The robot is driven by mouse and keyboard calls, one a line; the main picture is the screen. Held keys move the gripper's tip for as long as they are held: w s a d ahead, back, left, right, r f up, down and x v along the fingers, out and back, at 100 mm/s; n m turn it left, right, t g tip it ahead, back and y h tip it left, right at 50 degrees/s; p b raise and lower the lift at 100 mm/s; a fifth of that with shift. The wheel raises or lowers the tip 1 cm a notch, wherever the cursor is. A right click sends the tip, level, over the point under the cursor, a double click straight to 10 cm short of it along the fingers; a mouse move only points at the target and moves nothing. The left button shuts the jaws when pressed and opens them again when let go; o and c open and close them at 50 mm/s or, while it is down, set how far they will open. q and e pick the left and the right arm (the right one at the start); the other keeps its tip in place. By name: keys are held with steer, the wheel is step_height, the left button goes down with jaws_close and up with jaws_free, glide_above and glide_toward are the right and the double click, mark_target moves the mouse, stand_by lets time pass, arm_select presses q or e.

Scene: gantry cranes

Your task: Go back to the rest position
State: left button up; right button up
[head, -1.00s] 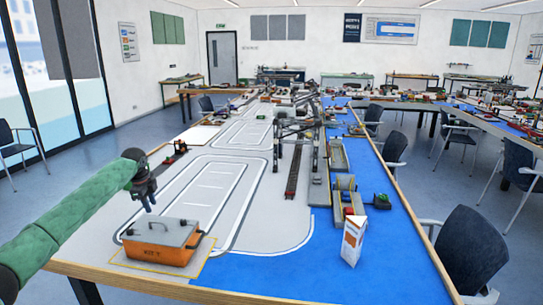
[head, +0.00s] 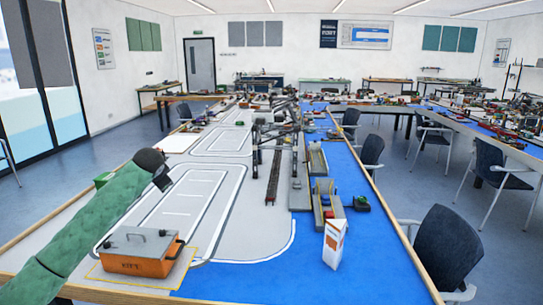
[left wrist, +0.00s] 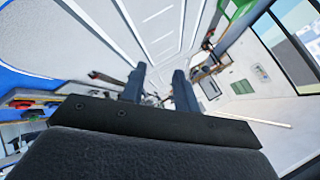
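My left arm, in a green sleeve, comes in from the left in the head view, its dark wrist raised above the table's left side. Its fingers are hidden there. In the left wrist view the left gripper (left wrist: 158,82) shows two dark fingers with a gap between them and nothing held. An orange box with a grey lid (head: 142,254) sits on a yellow-outlined pad at the table's near left, apart from the gripper. My right gripper is not in view.
A long table with a grey track mat (head: 228,205) and blue surface (head: 352,215) carries gantry cranes (head: 275,135). A white and orange carton (head: 334,243) stands at the near right, with a small green item (head: 361,203) behind it. Chairs (head: 447,247) line the right side.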

arm_select(q)
steer(key=s+d+f+n+h, duration=0.1)
steer(key=s+d+f, duration=0.75)
steer(key=f, duration=0.25)
steer(key=s+d+f+n+h, duration=0.1)
steer(key=s+d+f, duration=0.75)
steer(key=f, duration=0.35)
steer(key=s+d+f+n+g, duration=0.1)
steer(key=s+d+f+g, duration=0.1)
steer(key=s+f, duration=0.9)
steer(key=s+d+f+n+g+h, duration=0.1)
steer(key=s+d+f+g, duration=0.1)
steer(key=s+f, duration=0.9)
steer(key=s+d+f+n+g, duration=0.1)
steer(key=s+f+g, duration=0.2)
steer(key=s+f, duration=0.8)
steer(key=s, duration=1.3)
steer(key=shift+s+d+g+h, duration=0.3)
steer(key=shift+s+d+g, duration=0.1)
